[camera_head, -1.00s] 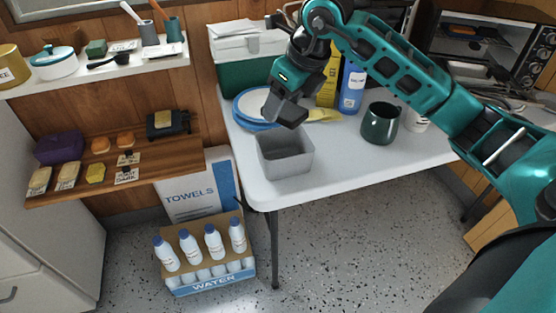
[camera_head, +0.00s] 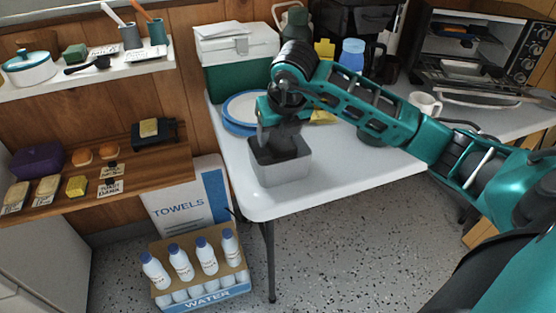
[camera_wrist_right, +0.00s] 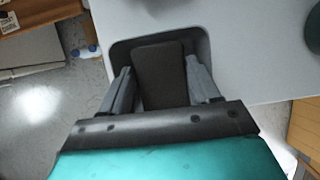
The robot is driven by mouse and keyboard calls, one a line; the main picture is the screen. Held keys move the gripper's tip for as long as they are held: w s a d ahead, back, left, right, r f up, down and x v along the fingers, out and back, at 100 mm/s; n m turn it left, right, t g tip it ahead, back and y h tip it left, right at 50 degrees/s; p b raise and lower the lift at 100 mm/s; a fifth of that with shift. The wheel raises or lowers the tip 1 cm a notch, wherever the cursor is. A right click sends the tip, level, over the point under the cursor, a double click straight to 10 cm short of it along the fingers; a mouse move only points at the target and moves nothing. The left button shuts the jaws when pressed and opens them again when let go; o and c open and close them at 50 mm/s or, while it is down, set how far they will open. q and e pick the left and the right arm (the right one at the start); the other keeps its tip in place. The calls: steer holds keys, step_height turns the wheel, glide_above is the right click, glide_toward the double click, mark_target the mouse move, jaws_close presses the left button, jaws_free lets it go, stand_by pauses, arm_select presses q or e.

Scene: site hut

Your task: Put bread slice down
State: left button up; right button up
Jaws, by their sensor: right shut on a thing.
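The bread slice (camera_wrist_right: 160,72) is a dark, almost black-brown slab with rounded corners in the right wrist view. My right gripper (camera_wrist_right: 165,90) has a finger on each side of it and is shut on it. The grey open-topped bin (camera_head: 281,173) stands near the front left corner of the white table. In the head view my right gripper (camera_head: 276,147) points down at the bin's opening, with its tips at or inside the rim. The slice cannot be told apart from the dark gripper there. Whether it touches the bin's floor is hidden. My left gripper is out of view.
Blue-rimmed plates (camera_head: 240,112) sit just behind the bin. A green and white box (camera_head: 237,60) stands at the back. A white mug (camera_head: 425,104) and a toaster oven (camera_head: 480,50) are to the right. The table's front (camera_head: 345,180) is clear.

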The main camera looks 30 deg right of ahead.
steer(key=shift+f+b, duration=0.5)
steer(key=shift+f, duration=2.8)
steer(key=shift+f, duration=0.2)
steer(key=o, duration=0.8)
steer(key=shift+r, duration=0.1)
steer(key=shift+c, duration=0.2)
steer(key=shift+r, duration=0.2)
steer(key=shift+s+r, duration=0.1)
steer(key=shift+r, duration=0.25)
steer(key=p+v, duration=0.2)
steer(key=v, duration=0.9)
